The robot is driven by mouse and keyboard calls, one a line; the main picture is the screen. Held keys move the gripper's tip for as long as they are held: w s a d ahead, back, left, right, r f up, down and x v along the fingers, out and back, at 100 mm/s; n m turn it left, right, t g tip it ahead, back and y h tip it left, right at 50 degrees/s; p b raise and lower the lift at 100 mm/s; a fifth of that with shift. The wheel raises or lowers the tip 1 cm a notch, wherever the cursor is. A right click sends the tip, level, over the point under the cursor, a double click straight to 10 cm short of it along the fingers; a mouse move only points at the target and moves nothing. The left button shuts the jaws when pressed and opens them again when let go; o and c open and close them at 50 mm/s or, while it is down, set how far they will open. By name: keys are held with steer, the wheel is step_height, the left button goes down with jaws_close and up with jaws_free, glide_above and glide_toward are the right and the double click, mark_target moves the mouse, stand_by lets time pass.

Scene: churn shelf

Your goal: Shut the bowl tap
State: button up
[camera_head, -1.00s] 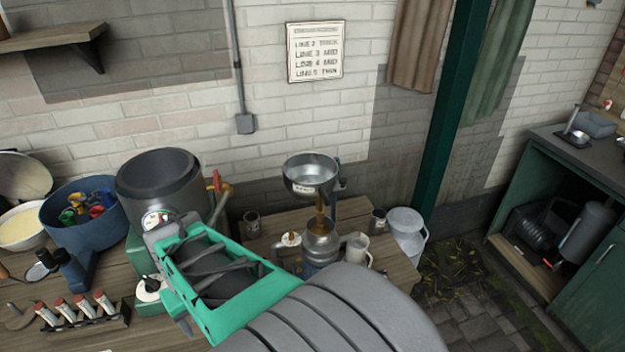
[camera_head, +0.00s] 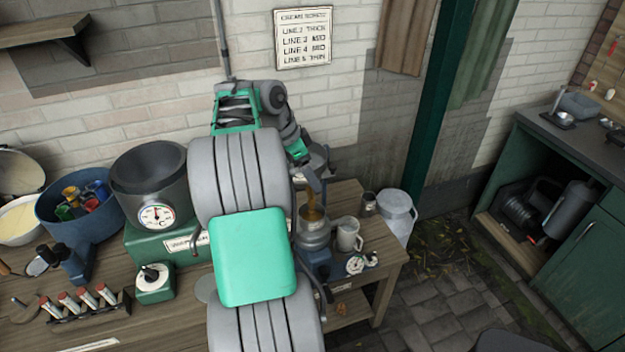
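The tap itself is hidden by my gripper and arm. My gripper (camera_head: 314,186) points down at the front of the bowl, just above the stream. Its fingers are small and dark here, and I cannot tell whether they are open or touching the tap.
A pale mug (camera_head: 348,235) and a dial (camera_head: 355,265) are right of the jug, with a milk can (camera_head: 397,212) beyond. A grey pot (camera_head: 150,172) on a green base with a gauge and a blue tub (camera_head: 78,205) stand left. A green post (camera_head: 438,110) rises behind.

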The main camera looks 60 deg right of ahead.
steer(key=shift+x, duration=1.5)
steer(key=shift+c, duration=0.3)
steer(key=c, duration=1.3)
